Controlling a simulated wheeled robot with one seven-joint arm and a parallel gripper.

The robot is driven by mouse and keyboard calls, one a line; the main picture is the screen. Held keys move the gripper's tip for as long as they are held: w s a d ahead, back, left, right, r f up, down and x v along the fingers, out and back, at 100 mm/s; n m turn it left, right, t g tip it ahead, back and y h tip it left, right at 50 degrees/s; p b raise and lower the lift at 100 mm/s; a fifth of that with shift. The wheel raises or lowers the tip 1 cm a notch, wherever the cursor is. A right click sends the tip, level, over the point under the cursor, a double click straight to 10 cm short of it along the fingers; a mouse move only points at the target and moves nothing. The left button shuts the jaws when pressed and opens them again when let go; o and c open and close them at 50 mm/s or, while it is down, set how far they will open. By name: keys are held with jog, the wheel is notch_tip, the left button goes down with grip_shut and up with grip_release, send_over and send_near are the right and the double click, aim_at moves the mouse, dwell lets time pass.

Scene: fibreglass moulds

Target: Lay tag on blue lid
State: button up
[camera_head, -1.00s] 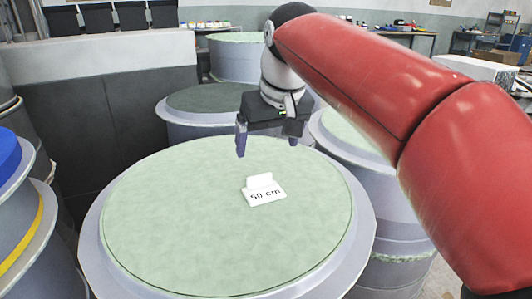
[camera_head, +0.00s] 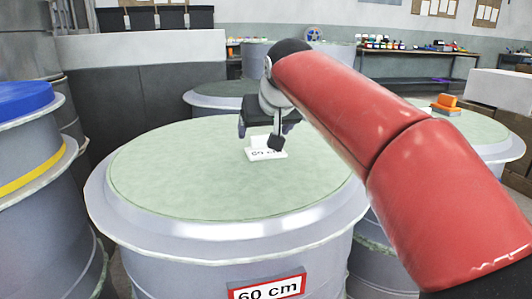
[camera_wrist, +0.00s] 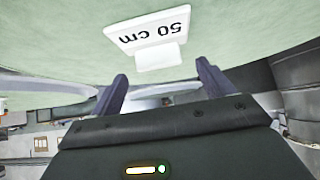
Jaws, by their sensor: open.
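The tag (camera_head: 268,154) is a white plate with an upright tab, lying on the pale green top of the middle mould (camera_head: 190,190). In the wrist view the tag (camera_wrist: 150,32) reads "50 cm", upside down. My gripper (camera_head: 265,130) is open and empty, just behind and above the tag in the head view. In the wrist view its two dark fingers (camera_wrist: 162,75) point toward the tab, apart from it. The blue lid (camera_head: 28,98) tops a grey drum with a yellow band at the left edge; only part of it shows.
The middle mould carries a red-framed "60 cm" label (camera_head: 266,287). Another green-topped mould (camera_head: 470,133) at the right bears an orange-handled tool (camera_head: 446,102). A dark panel (camera_head: 150,95) stands at the back left.

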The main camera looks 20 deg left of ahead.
aim_at(262, 137)
jog(key=x, duration=0.4)
jog(key=shift+f+b, duration=0.15)
jog(key=shift+b, duration=0.2)
jog(key=shift+c, duration=0.3)
jog(key=c, duration=1.1)
